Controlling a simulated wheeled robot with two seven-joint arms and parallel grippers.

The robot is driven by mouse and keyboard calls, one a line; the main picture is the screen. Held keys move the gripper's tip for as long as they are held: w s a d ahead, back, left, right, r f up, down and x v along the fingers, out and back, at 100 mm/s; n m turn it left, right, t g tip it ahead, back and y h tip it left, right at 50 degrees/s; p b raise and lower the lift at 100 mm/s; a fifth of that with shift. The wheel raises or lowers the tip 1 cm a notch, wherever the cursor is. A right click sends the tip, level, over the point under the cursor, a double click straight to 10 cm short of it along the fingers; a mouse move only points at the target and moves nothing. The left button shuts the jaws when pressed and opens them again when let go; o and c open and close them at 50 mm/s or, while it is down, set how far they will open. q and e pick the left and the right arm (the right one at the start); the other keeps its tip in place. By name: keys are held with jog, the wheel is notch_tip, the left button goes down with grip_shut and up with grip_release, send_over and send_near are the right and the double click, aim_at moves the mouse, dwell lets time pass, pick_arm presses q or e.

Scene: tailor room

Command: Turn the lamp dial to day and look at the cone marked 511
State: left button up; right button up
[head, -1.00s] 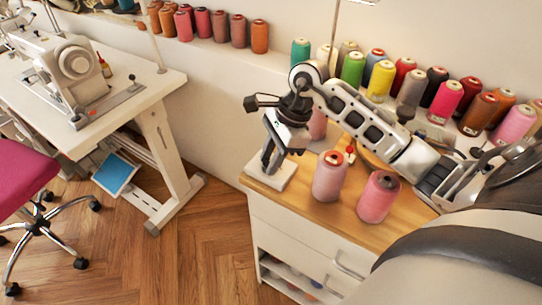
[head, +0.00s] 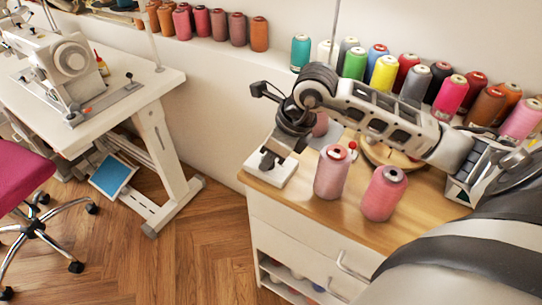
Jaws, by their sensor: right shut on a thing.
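My right gripper (head: 268,160) is over a small white base (head: 270,174) at the left end of the wooden cabinet top. It is shut on a part there, apparently the lamp dial, which my fingers mostly hide. Two pink thread cones stand upright in front of my arm: a paler, mauve-pink one (head: 331,174) and a stronger pink one (head: 383,195). A third pinkish cone (head: 320,125) is partly hidden behind my arm. I cannot read the number 511 on any cone. My left gripper is not in view.
A shelf behind holds a row of coloured cones, including a green one (head: 354,64) and a yellow one (head: 382,74). A red-topped pin (head: 352,147) stands near the round wooden piece (head: 390,156). A sewing machine (head: 70,65) and magenta chair (head: 22,180) are at left.

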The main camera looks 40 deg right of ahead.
jog(key=shift+m+h, duration=0.3)
jog(key=shift+m, duration=0.4)
jog(key=o, duration=1)
jog(key=shift+r, duration=0.1)
jog(key=v, duration=1.5)
jog(key=shift+s+r, duration=0.3)
jog(key=shift+s, duration=0.1)
jog(key=shift+a, duration=0.15)
